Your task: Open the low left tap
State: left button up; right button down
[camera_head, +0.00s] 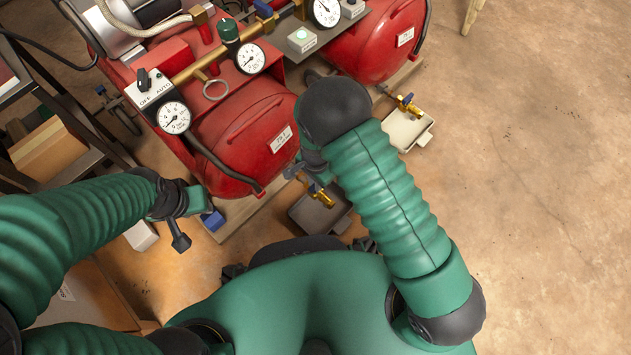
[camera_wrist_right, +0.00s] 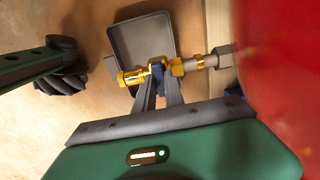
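The low left tap (camera_head: 320,195) is brass with a blue handle, below the left red tank, over a grey tray. In the right wrist view, the tap's brass body (camera_wrist_right: 133,77) lies crosswise, with its blue handle (camera_wrist_right: 157,76) between my fingers. My right gripper (camera_wrist_right: 160,84) has its two fingers close on either side of the handle and appears closed on it. In the head view my right arm hides most of that gripper. My left gripper (camera_head: 178,215) is to the left of the tap, away from it; its finger opening is unclear.
Red tanks (camera_head: 240,135) with gauges (camera_head: 174,117) stand behind the tap. The grey tray (camera_head: 318,214) is under it. Another brass tap (camera_head: 408,104) hangs over a pale tray (camera_head: 404,133) at right. A cardboard box (camera_head: 48,150) is at left. The right floor is clear.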

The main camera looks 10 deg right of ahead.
dwell(0.4)
jog(key=shift+r+n+p, duration=0.2)
jog(key=shift+n+p, duration=0.4)
jog(key=shift+p, duration=0.4)
jog(key=n+p, duration=0.4)
jog(key=shift+p, duration=0.3)
jog(key=n+p, duration=0.3)
jog(key=shift+n, duration=0.3)
jog(key=n+p, duration=0.2)
jog(key=n, duration=0.2)
jog(key=shift+n, duration=0.3)
jog(key=n+p, duration=0.2)
jog(key=n, duration=0.2)
jog(key=shift+f, duration=0.15)
jog(key=shift+n, duration=0.4)
